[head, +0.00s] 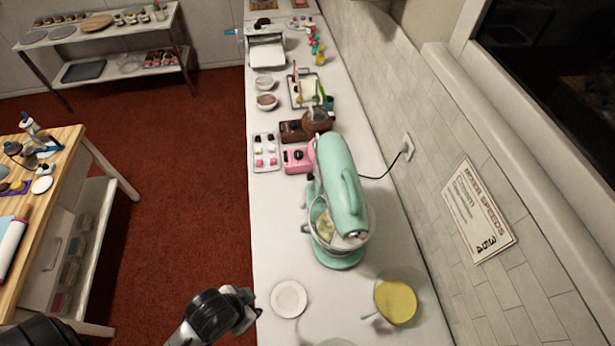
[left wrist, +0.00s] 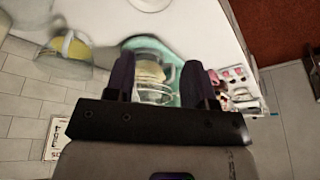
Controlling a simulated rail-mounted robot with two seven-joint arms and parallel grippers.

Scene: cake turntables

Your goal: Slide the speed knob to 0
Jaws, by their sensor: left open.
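A mint-green stand mixer (head: 345,185) stands on the white counter (head: 285,235), its head over a metal bowl (head: 318,222) with pale yellow contents. I cannot make out the speed knob on it in either view. My left gripper (head: 251,304) is at the counter's left edge, left of a small white plate and in front of the mixer, apart from it. In the left wrist view its two fingers (left wrist: 160,82) are spread, with the mixer (left wrist: 168,55) and its bowl (left wrist: 153,85) showing beyond and between them. My right gripper is not seen.
The small white plate (head: 289,299) and a bowl with yellow contents (head: 396,301) sit near the mixer. A black cord (head: 385,173) runs to a wall outlet (head: 407,146). A mixer speeds sign (head: 478,210) hangs on the wall. Pink and brown boxes (head: 296,158) stand behind the mixer.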

